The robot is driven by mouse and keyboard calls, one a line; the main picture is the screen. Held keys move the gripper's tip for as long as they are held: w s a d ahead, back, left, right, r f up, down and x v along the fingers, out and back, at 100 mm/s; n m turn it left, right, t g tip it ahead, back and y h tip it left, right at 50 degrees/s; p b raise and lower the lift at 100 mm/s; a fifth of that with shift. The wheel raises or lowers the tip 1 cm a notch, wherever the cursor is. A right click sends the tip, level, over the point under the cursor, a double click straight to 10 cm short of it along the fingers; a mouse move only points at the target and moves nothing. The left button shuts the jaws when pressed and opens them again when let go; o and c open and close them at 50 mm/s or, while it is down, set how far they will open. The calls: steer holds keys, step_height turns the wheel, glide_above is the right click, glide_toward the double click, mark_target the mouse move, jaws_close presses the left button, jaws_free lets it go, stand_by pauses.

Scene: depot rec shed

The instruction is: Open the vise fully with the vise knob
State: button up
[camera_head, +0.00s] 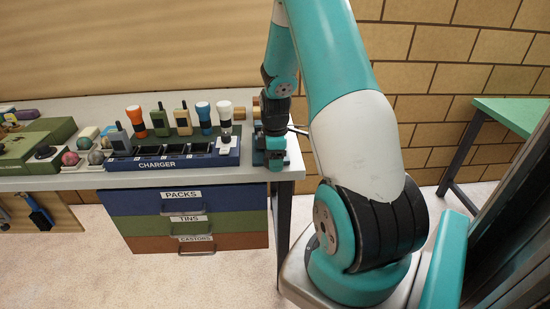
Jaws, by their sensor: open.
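The vise (258,157) stands at the right end of the grey bench, mostly hidden behind my gripper; only parts of its dark blue base show. A thin metal rod (298,130) sticks out to the right behind my gripper and may belong to the vise. I cannot make out the vise knob or how far apart the vise jaws are. My gripper (275,160) points down over the vise, open, with nothing visibly held. I cannot tell whether it touches the vise.
A blue charger rack (172,164) with flashlights and radios stands left of the vise. Round tan pieces (240,113) sit behind it. Labelled drawers (185,200) hang below the bench (85,181). A green table (520,113) is at right.

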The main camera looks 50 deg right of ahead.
steer(key=c, duration=0.9)
steer(key=shift+c, duration=0.2)
steer(key=shift+w+a+r+g+h+p, duration=0.1)
steer(key=shift+g+h+p, duration=0.4)
steer(key=shift+g, duration=0.1)
steer(key=shift+w+a+r+g+h+p, duration=0.1)
steer(key=shift+g+h+p, duration=0.3)
steer(key=shift+g+h, duration=0.15)
steer(key=g+h+p, duration=0.2)
steer(key=g+h, duration=0.1)
steer(key=shift+w+a+g, duration=0.1)
steer(key=shift+w+g, duration=0.05)
steer(key=shift+g, duration=0.1)
steer(key=g+h, duration=0.2)
steer(key=g, duration=0.1)
steer(key=shift+w+a+f+h+p, duration=0.15)
steer(key=shift+f+h+p, duration=0.05)
steer(key=shift+h+p, duration=0.2)
steer(key=shift+w+g+h+b, duration=0.1)
steer(key=shift+g+h+b, duration=0.35)
steer(key=shift+g+h, duration=0.35)
